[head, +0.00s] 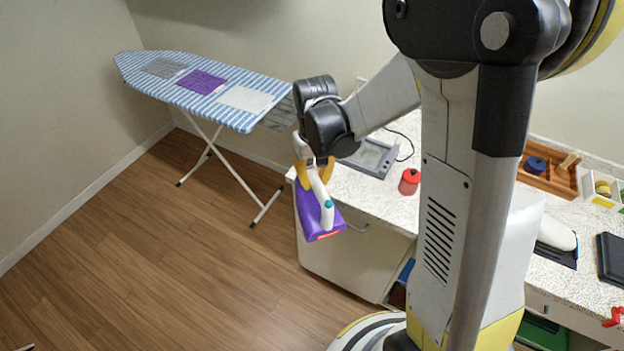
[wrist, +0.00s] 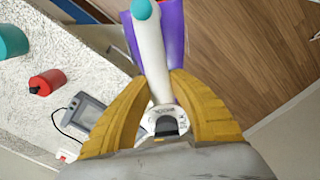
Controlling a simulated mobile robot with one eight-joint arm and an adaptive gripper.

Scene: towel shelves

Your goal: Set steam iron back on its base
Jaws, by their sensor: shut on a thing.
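The steam iron (head: 310,212) has a purple body, a white handle and a teal button. My gripper (head: 316,174) is shut on its handle, and the iron hangs tilted below the fingers, in front of the counter's left end. In the wrist view the iron (wrist: 174,38) extends ahead of the yellow fingers of my gripper (wrist: 163,84). A grey tray-like base (head: 370,160) with a black cord lies on the counter behind my gripper, apart from the iron. My wrist partly hides it in the head view. It also shows in the wrist view (wrist: 90,115), partly behind a finger.
A red container (head: 409,182) stands on the speckled counter (head: 366,203), right of the base. A striped ironing board (head: 220,88) with folded cloths stands at the back left. The wooden floor (head: 150,240) is clear. My arm hides part of the counter. A wooden tray (head: 550,177) is farther right.

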